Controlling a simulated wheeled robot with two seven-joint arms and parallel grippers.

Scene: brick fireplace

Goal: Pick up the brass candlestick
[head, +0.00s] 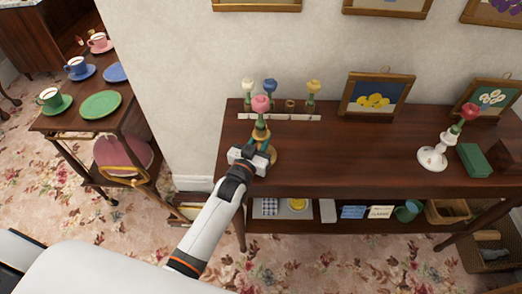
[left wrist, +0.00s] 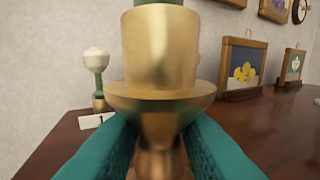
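The brass candlestick (head: 261,134) stands near the left end of the dark wood table, with a pink flower-shaped candle on top. In the left wrist view the candlestick (left wrist: 160,55) fills the middle, close up, with its cup and wide flange. My left gripper (head: 250,158) is at it from the front left. Its teal fingers (left wrist: 160,145) lie on both sides of the narrow stem just under the flange and look closed on it. The base appears to rest on the table. My right gripper is in neither view.
Behind the candlestick, small flower holders stand along a white numbered strip (head: 290,117). A framed picture (head: 375,97) leans at the wall. A white candlestick (head: 433,156) and green box (head: 474,160) stand right. The tabletop (head: 345,150) between is clear.

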